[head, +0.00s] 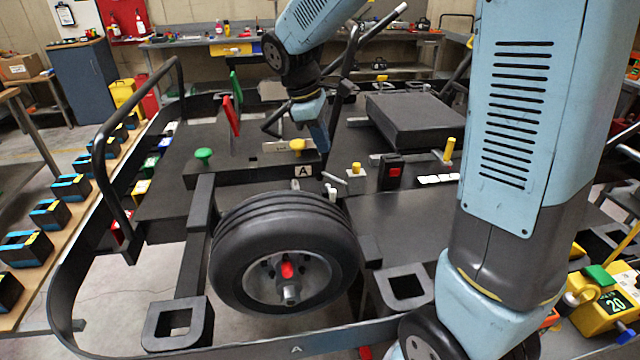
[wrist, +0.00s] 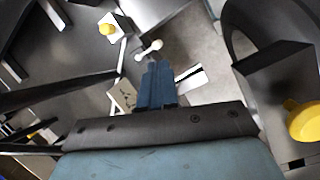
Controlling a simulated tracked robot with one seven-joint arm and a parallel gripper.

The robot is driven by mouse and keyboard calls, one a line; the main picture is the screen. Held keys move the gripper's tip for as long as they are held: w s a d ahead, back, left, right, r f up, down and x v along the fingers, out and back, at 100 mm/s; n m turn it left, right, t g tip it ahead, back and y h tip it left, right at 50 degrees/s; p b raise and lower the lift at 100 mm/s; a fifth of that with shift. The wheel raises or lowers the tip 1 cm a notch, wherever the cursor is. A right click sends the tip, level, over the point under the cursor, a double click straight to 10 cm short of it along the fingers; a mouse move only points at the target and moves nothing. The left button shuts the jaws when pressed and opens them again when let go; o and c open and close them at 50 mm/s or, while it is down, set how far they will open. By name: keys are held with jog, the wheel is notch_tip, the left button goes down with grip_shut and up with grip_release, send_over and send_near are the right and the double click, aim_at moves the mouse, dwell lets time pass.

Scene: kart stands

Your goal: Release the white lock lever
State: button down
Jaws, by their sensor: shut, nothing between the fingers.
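A small white lever (wrist: 149,51) with rounded ends shows in the wrist view just beyond my fingertips. I cannot tell whether the fingers touch it. In the head view a small white lever (head: 332,191) stands behind the tire, right of the "A" label (head: 303,171). My gripper (head: 323,150) points down above the kart deck, next to the yellow mushroom knob (head: 297,146). Its blue fingers are together and empty in the wrist view (wrist: 157,66). The lever's base is partly hidden by the fingers.
The tire (head: 285,252) with a red hub stands in front. A yellow-topped post (head: 356,170) and a black box with a red button (head: 391,172) stand to the right. A green knob (head: 204,156) and upright red lever (head: 231,116) are left.

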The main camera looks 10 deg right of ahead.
jog(key=w+a+f+n+h, duration=0.1)
jog(key=w+a+f+n, duration=0.1)
jog(key=w+a+f, duration=0.1)
jog(key=shift+a+f+n+g, duration=0.3)
jog(key=shift+f+g, duration=0.1)
jog(key=shift+f, duration=0.3)
jog(key=shift+f, duration=0.1)
jog(key=x, duration=0.9)
jog(key=shift+d+f, duration=0.15)
jog(key=shift+f, duration=0.25)
